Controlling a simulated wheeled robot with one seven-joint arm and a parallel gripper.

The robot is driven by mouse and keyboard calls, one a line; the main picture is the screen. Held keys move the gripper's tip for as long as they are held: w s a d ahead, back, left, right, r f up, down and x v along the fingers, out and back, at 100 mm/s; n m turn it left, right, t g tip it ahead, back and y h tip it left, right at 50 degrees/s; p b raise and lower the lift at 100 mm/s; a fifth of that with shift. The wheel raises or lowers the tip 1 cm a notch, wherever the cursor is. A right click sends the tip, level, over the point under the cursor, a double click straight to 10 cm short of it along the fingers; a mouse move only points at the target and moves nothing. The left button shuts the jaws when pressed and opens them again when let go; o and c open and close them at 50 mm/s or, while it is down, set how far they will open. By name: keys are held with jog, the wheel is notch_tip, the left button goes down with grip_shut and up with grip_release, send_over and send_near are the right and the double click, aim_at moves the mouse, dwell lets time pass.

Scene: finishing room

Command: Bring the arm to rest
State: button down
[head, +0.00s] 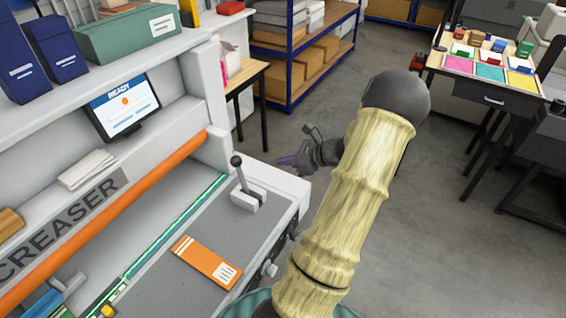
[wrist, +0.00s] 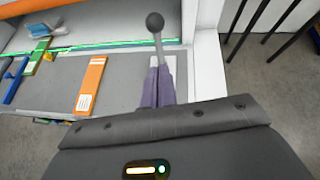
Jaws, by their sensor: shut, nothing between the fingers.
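My arm (head: 350,200) reaches out from the bottom of the head view, bent at the dark elbow, with the forearm hidden behind it. My gripper (head: 284,161) is past the right end of the creaser, beyond its lever. In the wrist view my gripper (wrist: 157,72) points toward the lever, with its two purple fingers shut together and nothing between them. The lever (head: 240,175) has a dark knob and stands upright on a white base; it also shows in the wrist view (wrist: 157,40). Whether the fingers touch the lever is unclear.
The creaser (head: 80,210) fills the left, with an orange card (head: 207,262) on its grey bed and a lit screen (head: 125,105). A blue shelf rack (head: 290,90) stands behind. A table with coloured trays (head: 495,98) is at right. Open floor (head: 430,230) lies between.

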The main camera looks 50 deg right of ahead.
jog(key=shift+a, duration=0.1)
dwell(0.3)
jog(key=w+a+n+g+y, duration=0.1)
jog(key=w+a+n+g, duration=0.2)
jog(key=a+n+g, duration=0.95)
jog(key=s+a+r+n+t+h+b, duration=0.1)
jog(key=s+a+n+h, duration=0.1)
jog(key=a+n, duration=0.7)
jog(key=s+a+r+n+t+h+b, duration=0.1)
jog(key=s+a+r+n+t+h, duration=0.1)
jog(key=a+n, duration=0.8)
jog(key=s+a, duration=0.1)
jog(key=a, duration=0.5)
jog(key=shift+s+r+h, duration=0.2)
jog(key=shift+s+h, duration=0.15)
jog(key=shift+h, duration=0.05)
jog(key=shift+w+a+t, duration=0.1)
jog(key=shift+a+t, duration=0.05)
jog(key=shift+t, duration=0.1)
